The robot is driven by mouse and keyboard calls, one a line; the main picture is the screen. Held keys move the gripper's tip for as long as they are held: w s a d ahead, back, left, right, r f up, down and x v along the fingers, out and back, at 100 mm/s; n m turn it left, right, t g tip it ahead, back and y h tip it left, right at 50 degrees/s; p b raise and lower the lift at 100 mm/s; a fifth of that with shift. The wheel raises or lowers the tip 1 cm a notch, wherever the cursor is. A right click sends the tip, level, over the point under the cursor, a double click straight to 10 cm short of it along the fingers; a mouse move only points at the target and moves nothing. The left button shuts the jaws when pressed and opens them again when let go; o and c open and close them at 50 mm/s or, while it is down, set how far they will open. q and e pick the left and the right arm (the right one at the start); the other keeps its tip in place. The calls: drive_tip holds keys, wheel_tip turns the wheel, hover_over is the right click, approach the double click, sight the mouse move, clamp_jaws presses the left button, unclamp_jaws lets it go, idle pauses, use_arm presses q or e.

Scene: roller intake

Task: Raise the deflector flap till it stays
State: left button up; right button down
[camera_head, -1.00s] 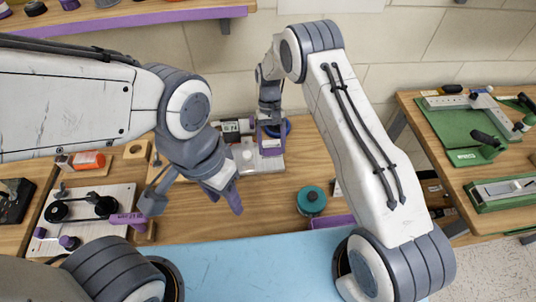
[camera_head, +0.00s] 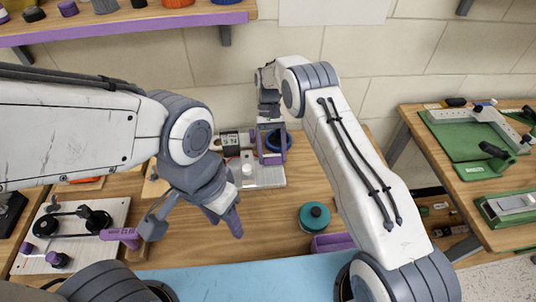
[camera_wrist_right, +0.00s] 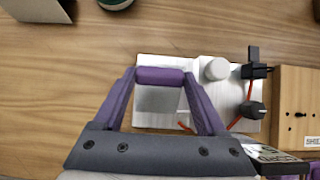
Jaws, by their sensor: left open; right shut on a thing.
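My right gripper (camera_wrist_right: 160,77) is shut on a short purple bar, which lies between its two purple fingertips in the right wrist view. A flat grey panel (camera_wrist_right: 157,100), apparently the deflector flap, shows just below the bar between the fingers. Both are over a pale metal base plate (camera_wrist_right: 212,108). In the head view the right gripper (camera_head: 271,150) is at the back of this base plate (camera_head: 265,178), and the flap's angle is hard to tell there. My left gripper (camera_head: 227,222) is open and empty above the wooden bench, left of and nearer than the base plate.
A white round knob (camera_wrist_right: 216,69) and a black knob (camera_wrist_right: 254,109) with red wires stand on the plate. A teal round container (camera_head: 314,216) and a purple tray (camera_head: 331,242) are at the front right. A belt-and-pulley board (camera_head: 75,225) is at left. Bare bench lies between.

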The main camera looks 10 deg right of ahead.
unclamp_jaws()
drive_tip(key=shift+w+r+b, duration=0.3)
drive_tip(key=shift+w+r, duration=0.05)
drive_tip(key=shift+w, duration=0.1)
drive_tip(key=v, duration=0.6)
drive_tip(key=shift+r, duration=0.25)
